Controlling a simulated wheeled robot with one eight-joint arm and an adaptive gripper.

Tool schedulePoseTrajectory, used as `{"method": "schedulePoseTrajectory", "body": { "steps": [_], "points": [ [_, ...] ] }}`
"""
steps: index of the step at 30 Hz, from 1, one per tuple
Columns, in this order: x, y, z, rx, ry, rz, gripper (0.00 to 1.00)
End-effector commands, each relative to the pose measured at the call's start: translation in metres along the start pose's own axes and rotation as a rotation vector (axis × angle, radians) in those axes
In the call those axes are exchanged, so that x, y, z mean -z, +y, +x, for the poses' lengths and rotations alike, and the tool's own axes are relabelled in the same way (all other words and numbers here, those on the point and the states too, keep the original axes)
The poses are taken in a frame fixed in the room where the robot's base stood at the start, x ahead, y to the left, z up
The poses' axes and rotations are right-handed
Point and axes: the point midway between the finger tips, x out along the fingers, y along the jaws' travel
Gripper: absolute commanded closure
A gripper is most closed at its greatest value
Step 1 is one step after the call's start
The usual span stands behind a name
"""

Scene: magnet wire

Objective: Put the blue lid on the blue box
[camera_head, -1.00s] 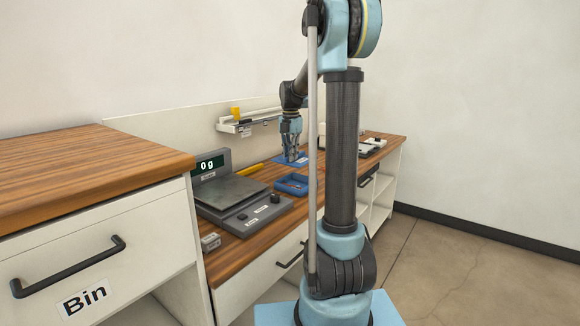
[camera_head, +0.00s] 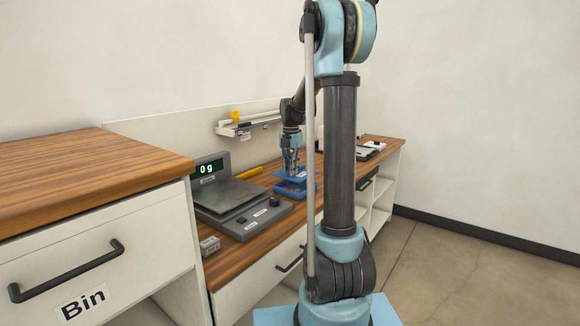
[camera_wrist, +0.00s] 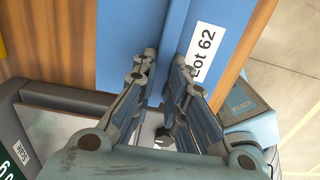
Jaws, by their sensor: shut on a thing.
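The blue lid (camera_head: 297,174) is at my gripper (camera_head: 291,170), which is shut on it and points down. The lid lies flat over the blue box (camera_head: 290,190) on the wooden counter. In the head view the lid is just above the box's top; I cannot tell whether they touch. In the wrist view the blue lid (camera_wrist: 120,30) fills the area past my gripper's fingertips (camera_wrist: 165,60), with a white "Lot 62" label on the blue at right. The box's inside is mostly hidden.
A scale (camera_head: 240,203) reading 0 g stands left of the box. A yellow object (camera_head: 250,173) lies behind it. A wall shelf (camera_head: 247,124) holds a yellow item. A white device (camera_head: 370,149) sits farther right. A higher wooden cabinet (camera_head: 85,170) is at left.

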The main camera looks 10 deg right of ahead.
Motion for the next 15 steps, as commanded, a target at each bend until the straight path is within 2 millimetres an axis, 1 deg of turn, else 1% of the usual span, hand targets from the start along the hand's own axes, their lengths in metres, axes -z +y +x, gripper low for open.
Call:
{"method": "schedulePoseTrajectory", "body": {
  "steps": [9,15],
  "points": [
    [0.0,-0.003,0.023,0.0,0.0,-0.001,1.0],
    [0.001,-0.004,0.034,0.001,0.0,-0.001,1.0]
  ]
}}
